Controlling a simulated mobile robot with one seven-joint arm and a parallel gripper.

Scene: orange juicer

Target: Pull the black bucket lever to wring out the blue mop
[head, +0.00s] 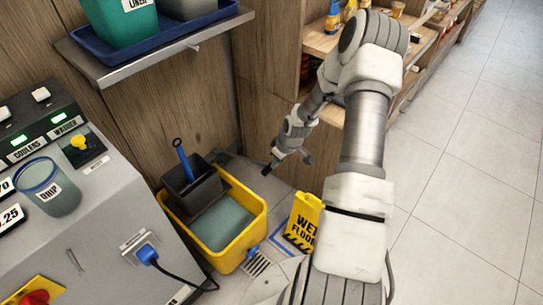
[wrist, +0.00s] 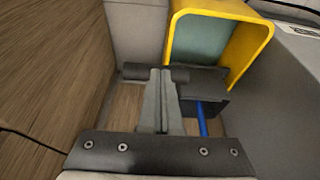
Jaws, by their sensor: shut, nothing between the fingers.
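The yellow bucket (head: 262,222) stands on the floor in the head view and holds grey-blue water. A black wringer (head: 205,192) sits at its back left, with the blue mop handle (head: 183,160) standing up from it. My gripper (head: 287,163) is above the floor, to the right of the bucket. In the wrist view, my gripper (wrist: 160,85) is shut and empty. A dark horizontal bar (wrist: 133,72), apparently the lever, shows behind the fingertips, beside the wringer (wrist: 212,92). I cannot tell whether they touch. The lever is not distinct in the head view.
A yellow wet floor sign (head: 303,222) stands right of the bucket. A grey machine (head: 110,215) with a plug and cable is at left. A shelf (head: 150,62) holding a blue tray juts from the wooden wall. Open tiled floor (head: 470,190) lies at right.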

